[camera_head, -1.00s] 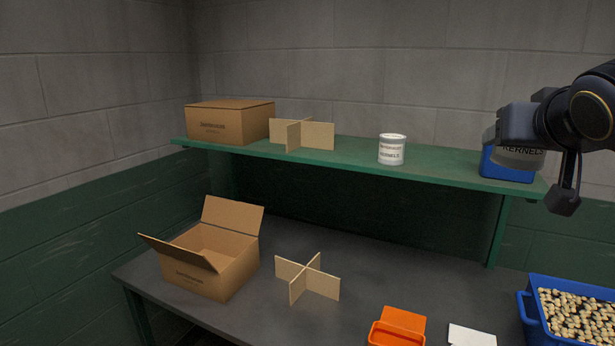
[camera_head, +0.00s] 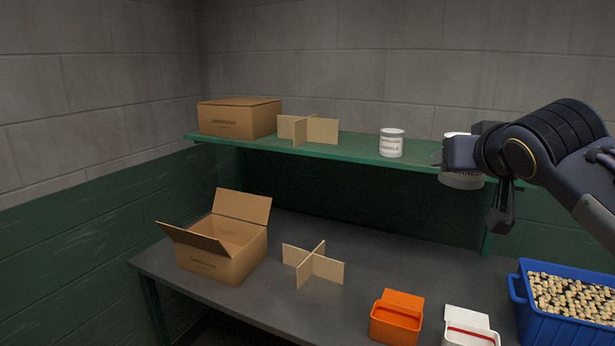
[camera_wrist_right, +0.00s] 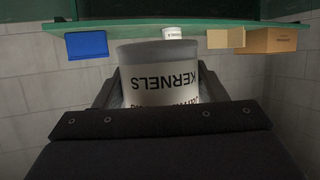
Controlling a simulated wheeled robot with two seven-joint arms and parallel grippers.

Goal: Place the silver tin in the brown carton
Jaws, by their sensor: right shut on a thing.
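My right gripper (camera_head: 461,154) is shut on the silver tin (camera_head: 461,181), in front of the shelf's right part. The fingers cover most of the tin in the head view, leaving a grey band below and a pale top edge. In the right wrist view the tin (camera_wrist_right: 158,80) sits between the fingers, its KERNELS lettering upside down in the picture. The brown carton (camera_head: 218,262) stands open on the lower table at left, its flaps spread, well apart from the tin. A closed brown carton (camera_head: 238,119) stands on the shelf. My left gripper is not in view.
The green shelf (camera_head: 350,149) holds a cardboard divider (camera_head: 308,130) and a white tin (camera_head: 391,143). Another divider (camera_head: 314,265) stands beside the open carton. Orange (camera_head: 397,318) and white (camera_head: 470,327) containers and a blue bin of kernels (camera_head: 567,300) are at the front right.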

